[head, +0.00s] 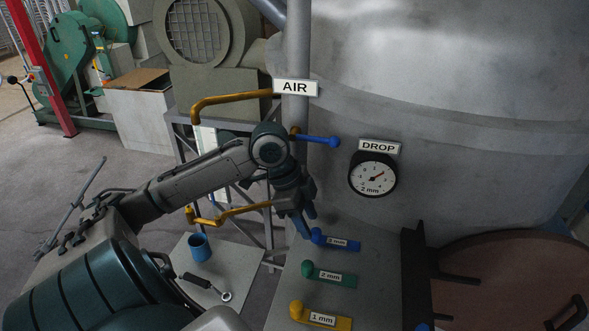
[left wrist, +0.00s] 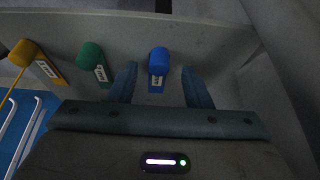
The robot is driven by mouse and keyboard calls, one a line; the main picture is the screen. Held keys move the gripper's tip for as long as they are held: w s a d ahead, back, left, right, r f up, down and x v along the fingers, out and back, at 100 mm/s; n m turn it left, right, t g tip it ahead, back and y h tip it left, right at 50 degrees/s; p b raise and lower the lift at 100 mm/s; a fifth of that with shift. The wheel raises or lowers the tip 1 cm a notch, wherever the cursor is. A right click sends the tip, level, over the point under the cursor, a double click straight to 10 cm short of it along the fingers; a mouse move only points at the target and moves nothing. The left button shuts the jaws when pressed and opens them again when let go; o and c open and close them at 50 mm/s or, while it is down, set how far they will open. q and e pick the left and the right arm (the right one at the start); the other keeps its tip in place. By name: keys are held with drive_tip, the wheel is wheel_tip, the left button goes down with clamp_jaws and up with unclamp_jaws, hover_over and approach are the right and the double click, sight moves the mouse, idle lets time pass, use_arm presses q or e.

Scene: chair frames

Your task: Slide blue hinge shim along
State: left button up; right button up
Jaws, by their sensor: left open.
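The blue hinge shim (head: 342,244) has a rounded knob at its left end and a small white label that is hard to read. It lies on the grey ledge, last in a row with a green shim (head: 335,279) and a yellow shim (head: 327,320). My left gripper (head: 304,224) is open and empty, pointing down just beside the blue knob. In the left wrist view, the blue shim (left wrist: 158,68) shows between the two spread fingers (left wrist: 160,88), with clear space on both sides. I cannot tell how far ahead of the fingertips it is. My right gripper is not in view.
A DROP gauge (head: 373,175), marked 2 mm, is on the big grey tank. An orange pipe handle (head: 230,98) and a blue lever (head: 318,140) are near my arm. A dark hinge bracket (head: 416,275) and round brown lid (head: 515,280) stand right. A blue mug (head: 199,247) sits lower left.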

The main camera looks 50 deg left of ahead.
use_arm(q)
drive_tip(key=b+v, duration=0.5)
drive_tip(key=v, duration=0.2)
drive_tip(key=shift+a+r, duration=0.15)
drive_tip(key=shift+r, duration=0.2)
drive_tip(key=shift+s, duration=0.15)
idle(0.6)
